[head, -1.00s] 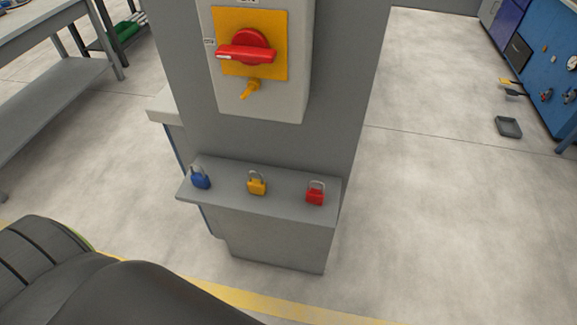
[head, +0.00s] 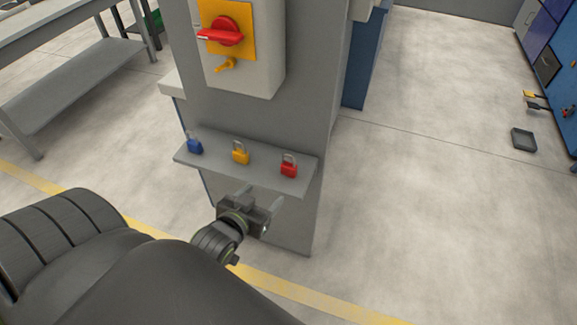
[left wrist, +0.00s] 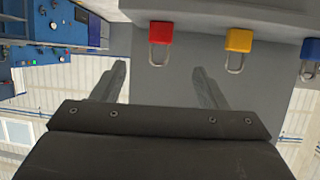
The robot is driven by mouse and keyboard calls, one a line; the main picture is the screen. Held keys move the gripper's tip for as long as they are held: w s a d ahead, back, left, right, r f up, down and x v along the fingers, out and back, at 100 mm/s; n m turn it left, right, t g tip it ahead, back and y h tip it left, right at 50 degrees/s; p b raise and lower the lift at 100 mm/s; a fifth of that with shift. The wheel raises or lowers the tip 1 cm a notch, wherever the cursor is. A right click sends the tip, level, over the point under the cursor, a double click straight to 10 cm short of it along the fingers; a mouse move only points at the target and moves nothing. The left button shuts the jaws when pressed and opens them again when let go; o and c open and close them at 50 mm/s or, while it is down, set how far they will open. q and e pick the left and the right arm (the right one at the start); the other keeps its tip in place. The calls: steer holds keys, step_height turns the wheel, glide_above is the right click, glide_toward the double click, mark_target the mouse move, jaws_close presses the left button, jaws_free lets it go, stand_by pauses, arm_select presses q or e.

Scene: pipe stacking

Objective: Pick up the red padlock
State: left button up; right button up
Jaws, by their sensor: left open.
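The red padlock (head: 289,166) stands at the right end of a narrow grey shelf (head: 262,173) on the front of a grey cabinet. A yellow padlock (head: 240,153) stands in the middle and a blue padlock (head: 195,146) at the left end. My left gripper (head: 264,200) is open and empty, in front of and lower than the shelf edge. In the left wrist view the picture is upside down. There the red padlock (left wrist: 161,36) lies beyond and between the two open fingers (left wrist: 158,85), nearer the left one. My right gripper is in no view.
Above the shelf, a red rotary switch (head: 223,32) on a yellow plate sticks out from a box on the cabinet. A grey bench (head: 70,85) stands at the left. Open floor lies right of the cabinet, with a dark tray (head: 523,139) on it.

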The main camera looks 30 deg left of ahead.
arm_select(q)
glide_toward(287, 169)
steer(key=p+x, duration=0.1)
steer(key=x, duration=0.4)
steer(key=shift+w+d+f, duration=0.15)
steer(key=shift+f, duration=0.05)
steer(key=shift+x, duration=1.05)
steer(key=shift+p+x, duration=0.3)
steer(key=shift+x, duration=1.7)
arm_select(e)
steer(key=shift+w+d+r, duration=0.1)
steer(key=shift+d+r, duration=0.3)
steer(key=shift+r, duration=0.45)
arm_select(q)
steer(key=shift+c, duration=0.2)
steer(key=c, duration=1.1)
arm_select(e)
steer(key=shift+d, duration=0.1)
arm_select(q)
steer(key=shift+o, duration=0.2)
